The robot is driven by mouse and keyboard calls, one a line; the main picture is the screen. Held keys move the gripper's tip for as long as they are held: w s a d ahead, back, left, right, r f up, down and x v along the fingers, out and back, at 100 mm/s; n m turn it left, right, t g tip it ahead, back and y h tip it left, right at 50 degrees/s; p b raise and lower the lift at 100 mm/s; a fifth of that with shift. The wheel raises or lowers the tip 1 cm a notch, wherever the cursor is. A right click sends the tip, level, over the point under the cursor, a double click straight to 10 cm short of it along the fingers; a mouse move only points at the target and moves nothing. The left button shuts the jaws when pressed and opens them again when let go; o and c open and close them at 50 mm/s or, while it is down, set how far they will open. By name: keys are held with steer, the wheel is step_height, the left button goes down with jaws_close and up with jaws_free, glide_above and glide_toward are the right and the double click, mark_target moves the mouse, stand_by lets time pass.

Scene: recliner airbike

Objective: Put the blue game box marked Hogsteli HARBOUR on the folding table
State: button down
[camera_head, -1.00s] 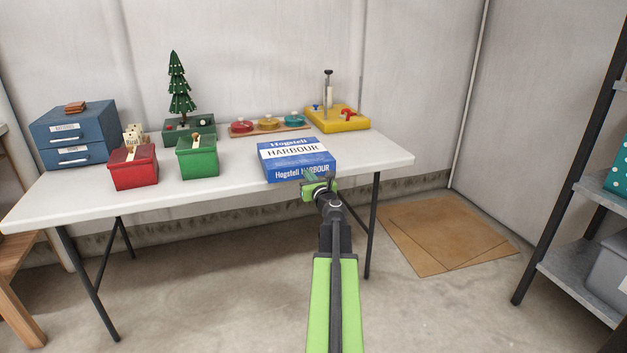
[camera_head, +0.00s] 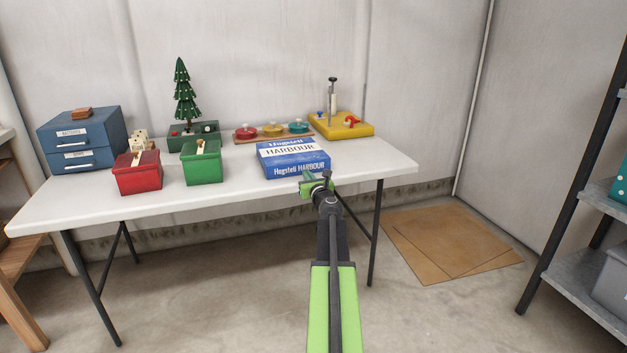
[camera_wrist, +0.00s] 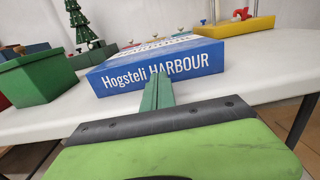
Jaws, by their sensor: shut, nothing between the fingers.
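The blue game box marked Hogsteli HARBOUR (camera_head: 293,159) lies flat on the white folding table (camera_head: 235,200), near its front edge and right of the middle. Its lettered side faces me, and it also shows in the wrist view (camera_wrist: 158,72). My gripper (camera_head: 313,183) is at the table's front edge, just in front of the box's lower right part. In the wrist view its green fingers (camera_wrist: 157,90) are shut together with nothing between them, pointing at the box's front side. I cannot tell whether the fingertips touch the box.
Left of the box stand a green bin (camera_head: 202,165), a red bin (camera_head: 138,175) and a blue drawer cabinet (camera_head: 78,140). Behind are a small tree (camera_head: 185,95), a tray of coloured pots (camera_head: 273,132) and a yellow device (camera_head: 341,126). A dark shelf (camera_head: 575,190) stands at right.

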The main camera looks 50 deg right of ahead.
steer(key=v, duration=1.1)
steer(key=shift+a, duration=0.25)
